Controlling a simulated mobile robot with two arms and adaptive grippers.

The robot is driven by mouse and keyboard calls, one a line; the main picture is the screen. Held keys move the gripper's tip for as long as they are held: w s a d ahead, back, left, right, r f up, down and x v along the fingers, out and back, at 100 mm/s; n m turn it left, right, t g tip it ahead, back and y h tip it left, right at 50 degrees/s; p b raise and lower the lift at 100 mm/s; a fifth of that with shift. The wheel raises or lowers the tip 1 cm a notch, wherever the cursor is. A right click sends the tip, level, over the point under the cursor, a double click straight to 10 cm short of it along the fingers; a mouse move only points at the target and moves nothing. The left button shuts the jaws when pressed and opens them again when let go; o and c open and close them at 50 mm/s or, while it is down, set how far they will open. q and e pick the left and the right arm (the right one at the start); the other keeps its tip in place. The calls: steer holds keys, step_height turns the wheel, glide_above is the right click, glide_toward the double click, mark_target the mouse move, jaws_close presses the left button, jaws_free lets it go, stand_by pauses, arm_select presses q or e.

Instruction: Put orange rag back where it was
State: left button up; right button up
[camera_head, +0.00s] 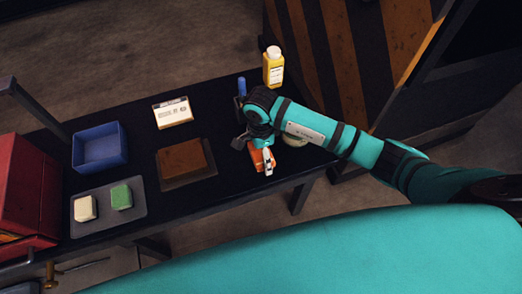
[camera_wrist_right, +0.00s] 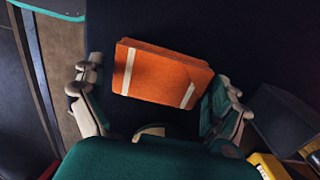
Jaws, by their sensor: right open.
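The orange rag (camera_head: 257,160) lies folded on the black table near its front edge, towards the right end, partly hidden by my right gripper (camera_head: 255,151). In the right wrist view the rag (camera_wrist_right: 165,74) is a flat orange block with two pale stripes. My right gripper (camera_wrist_right: 158,104) is open there, with one finger on each side of the rag's near part. I see no finger clearly pressing on it. My left gripper is not in view.
A yellow bottle (camera_head: 273,68) and a blue-topped item (camera_head: 241,86) stand behind my right arm. Left are a brown block (camera_head: 183,159), a blue bin (camera_head: 99,148), a grey tray (camera_head: 103,213) and a red toolbox (camera_head: 25,190).

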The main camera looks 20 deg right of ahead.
step_height(320, 180, up, 12)
steer(key=shift+b, duration=0.35)
